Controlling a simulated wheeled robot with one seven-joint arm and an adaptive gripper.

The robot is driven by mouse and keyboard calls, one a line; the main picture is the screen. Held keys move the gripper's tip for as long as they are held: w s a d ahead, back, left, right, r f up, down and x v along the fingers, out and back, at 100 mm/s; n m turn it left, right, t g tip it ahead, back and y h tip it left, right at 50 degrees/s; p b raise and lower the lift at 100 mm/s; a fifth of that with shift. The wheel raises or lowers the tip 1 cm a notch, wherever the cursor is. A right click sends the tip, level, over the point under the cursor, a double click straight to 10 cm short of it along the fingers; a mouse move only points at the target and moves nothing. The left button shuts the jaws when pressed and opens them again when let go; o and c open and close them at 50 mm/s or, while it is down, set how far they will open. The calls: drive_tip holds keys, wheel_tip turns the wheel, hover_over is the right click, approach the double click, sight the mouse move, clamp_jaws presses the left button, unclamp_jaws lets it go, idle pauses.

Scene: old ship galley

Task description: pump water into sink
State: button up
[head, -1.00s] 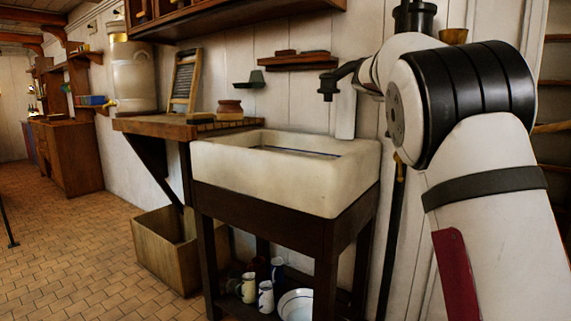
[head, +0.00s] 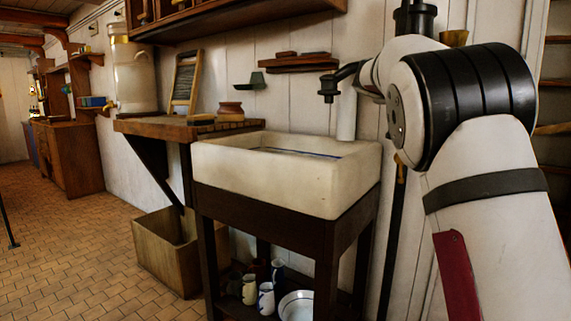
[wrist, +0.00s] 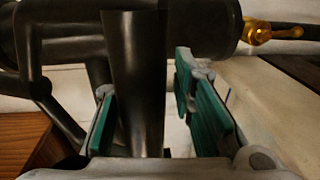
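The white ceramic sink (head: 270,180) stands on a dark wooden frame in the middle of the head view. A black pump (head: 414,18) is on the wall at its right, mostly hidden behind my arm. Its dark spout (head: 328,87) hangs over the back right of the sink. In the wrist view, a dark tapered bar (wrist: 136,70), seemingly the pump handle, stands between the green pads of my gripper (wrist: 160,115). The right pad is clearly apart from the bar. The left pad is close to it; I cannot tell whether they touch. My gripper is hidden in the head view.
A wooden box (head: 165,255) is on the floor below. Jugs and a bowl (head: 296,306) sit under the sink. A brass tap (wrist: 270,32) shows in the wrist view.

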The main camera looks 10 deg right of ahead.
drive_tip(key=o, duration=0.4)
drive_tip(key=shift+r, duration=0.1)
drive_tip(key=shift+a, duration=0.1)
drive_tip(key=shift+b+v, duration=2.95)
drive_tip(key=shift+v, duration=2)
drive_tip(key=shift+r, duration=0.1)
